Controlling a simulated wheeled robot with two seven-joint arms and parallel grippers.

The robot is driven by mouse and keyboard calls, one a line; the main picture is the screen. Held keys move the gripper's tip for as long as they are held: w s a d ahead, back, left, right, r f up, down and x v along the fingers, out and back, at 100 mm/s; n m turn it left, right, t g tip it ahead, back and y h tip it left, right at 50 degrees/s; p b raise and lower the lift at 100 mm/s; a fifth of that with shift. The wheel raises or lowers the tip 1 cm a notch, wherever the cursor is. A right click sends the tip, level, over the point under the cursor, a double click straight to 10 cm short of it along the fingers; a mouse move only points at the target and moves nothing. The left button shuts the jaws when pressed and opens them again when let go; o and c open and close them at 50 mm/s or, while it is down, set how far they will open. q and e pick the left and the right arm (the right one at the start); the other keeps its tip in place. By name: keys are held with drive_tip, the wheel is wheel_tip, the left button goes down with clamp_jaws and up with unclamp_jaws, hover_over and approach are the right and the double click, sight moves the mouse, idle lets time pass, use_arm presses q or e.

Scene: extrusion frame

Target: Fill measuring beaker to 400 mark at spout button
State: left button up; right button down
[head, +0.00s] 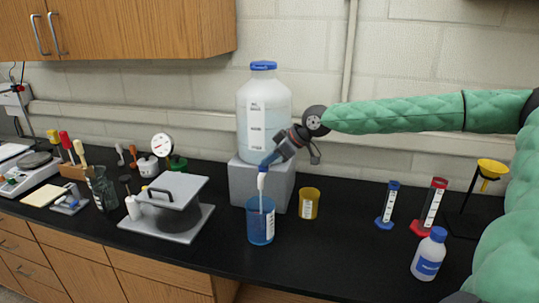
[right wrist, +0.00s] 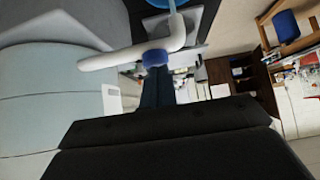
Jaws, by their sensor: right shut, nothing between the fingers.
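The large white bottle (head: 264,104) with a blue cap stands on a grey block (head: 245,187). Its white spout (head: 261,182) points down over a blue measuring beaker (head: 258,233). A pale stream runs from the spout into the beaker. The beaker's level and marks are too small to read. My right gripper (head: 265,165) is shut and empty, its tips at the top of the spout. In the right wrist view the blue spout button (right wrist: 155,57) is at the tips of my fingers, and only a sliver of the beaker (right wrist: 178,3) shows. My left gripper is out of view.
A yellow beaker (head: 309,204) stands right of the block. Blue and red cylinders (head: 388,205), a white bottle (head: 429,254) and a funnel stand (head: 487,180) are to the right. The counter before the yellow beaker is clear.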

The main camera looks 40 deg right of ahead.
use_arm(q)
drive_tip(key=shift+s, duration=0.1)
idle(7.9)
